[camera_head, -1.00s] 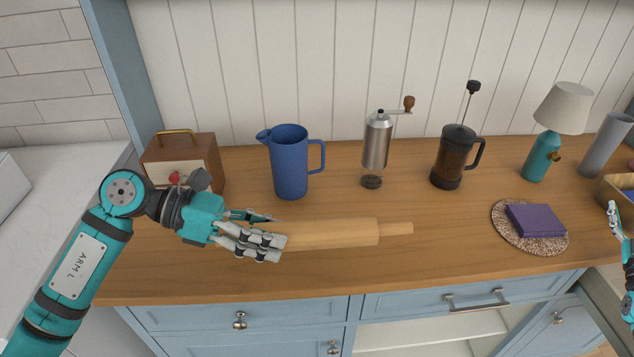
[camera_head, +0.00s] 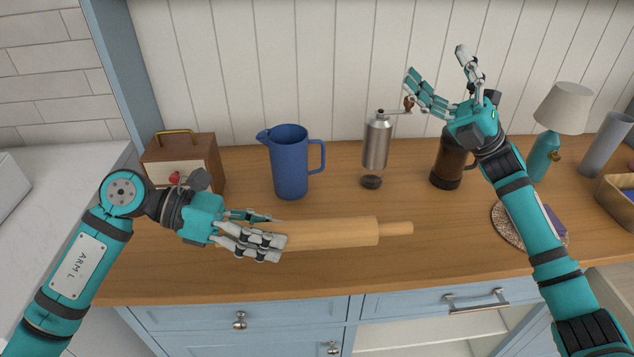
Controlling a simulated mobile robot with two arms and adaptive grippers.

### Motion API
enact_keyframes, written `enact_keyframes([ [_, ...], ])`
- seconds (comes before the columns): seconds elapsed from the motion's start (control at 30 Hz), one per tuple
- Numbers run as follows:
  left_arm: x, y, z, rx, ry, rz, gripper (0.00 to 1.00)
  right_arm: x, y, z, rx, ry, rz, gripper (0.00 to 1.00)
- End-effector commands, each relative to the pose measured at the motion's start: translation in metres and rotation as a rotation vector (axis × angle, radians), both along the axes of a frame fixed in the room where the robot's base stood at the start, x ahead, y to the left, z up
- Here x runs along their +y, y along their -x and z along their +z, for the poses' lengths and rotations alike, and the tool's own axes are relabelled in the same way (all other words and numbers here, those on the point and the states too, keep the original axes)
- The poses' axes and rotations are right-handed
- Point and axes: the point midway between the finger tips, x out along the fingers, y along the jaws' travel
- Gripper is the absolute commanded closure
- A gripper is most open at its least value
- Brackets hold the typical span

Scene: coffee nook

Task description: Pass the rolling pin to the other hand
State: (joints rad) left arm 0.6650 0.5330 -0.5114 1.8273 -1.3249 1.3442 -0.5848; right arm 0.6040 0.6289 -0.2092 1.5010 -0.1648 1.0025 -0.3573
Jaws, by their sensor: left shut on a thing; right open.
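The wooden rolling pin (camera_head: 335,232) is held roughly level over the front part of the wooden counter, its free handle pointing right. My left gripper (camera_head: 262,236) is shut on its left end and hides the left handle. I cannot tell whether the pin touches the counter. My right gripper (camera_head: 440,78) is open and empty, raised at the upper right in front of the French press, with its fingers pointing up and left. It is apart from the pin, above and to the right of the pin's free handle.
On the counter (camera_head: 300,280) stand a wooden box (camera_head: 205,152), a blue pitcher (camera_head: 289,165), a coffee grinder (camera_head: 376,145), a French press (camera_head: 447,165), a lamp (camera_head: 562,108) and a grey cylinder (camera_head: 606,145). My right arm partly covers a round mat (camera_head: 505,228) and purple item (camera_head: 555,222).

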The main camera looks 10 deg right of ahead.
Motion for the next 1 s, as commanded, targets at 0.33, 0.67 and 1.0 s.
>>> enact_keyframes([
  [0.33, 0.0, 0.0, 0.001, -0.001, 0.003, 0.0, 1.0, 0.178, 0.105, 0.024, -0.449, 0.551, 0.367, 0.28],
  [0.67, 0.0, 0.0, 0.001, -0.001, 0.003, 0.0, 1.0, 0.252, 0.181, -0.053, -0.934, 1.398, 0.578, 0.28],
  [1.0, 0.0, 0.0, 0.001, -0.001, 0.003, 0.0, 1.0, 0.216, 0.153, -0.086, -1.193, 2.189, 0.451, 0.28],
])
